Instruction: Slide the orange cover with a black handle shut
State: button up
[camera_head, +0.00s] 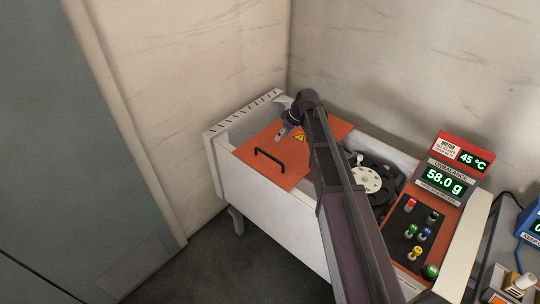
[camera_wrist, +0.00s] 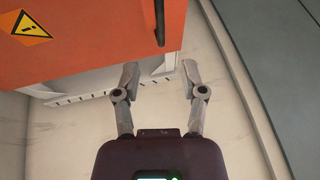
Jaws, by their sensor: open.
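The orange cover (camera_head: 310,158) lies over the left part of a white machine housing, and its right part passes behind my arm in the head view. Its black handle (camera_head: 270,154) stands near the front left of the cover. In the wrist view the orange cover (camera_wrist: 90,45) fills the upper left, with a yellow warning triangle and the black handle (camera_wrist: 160,22) near its right edge. My gripper (camera_wrist: 160,70) is open and empty, its two fingers apart, with the handle beyond the fingertips. In the head view my gripper (camera_head: 284,132) is above the cover, behind the handle; contact cannot be told.
The white housing (camera_head: 265,208) has an uncovered black wheel with a pale hub (camera_head: 367,179) to the right of my arm. A control panel (camera_head: 415,230) with coloured knobs and displays stands at the right. Walls are close at the back and left.

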jog(key=shift+b+x, duration=5)
jog(key=shift+x, duration=0.85)
grip_shut()
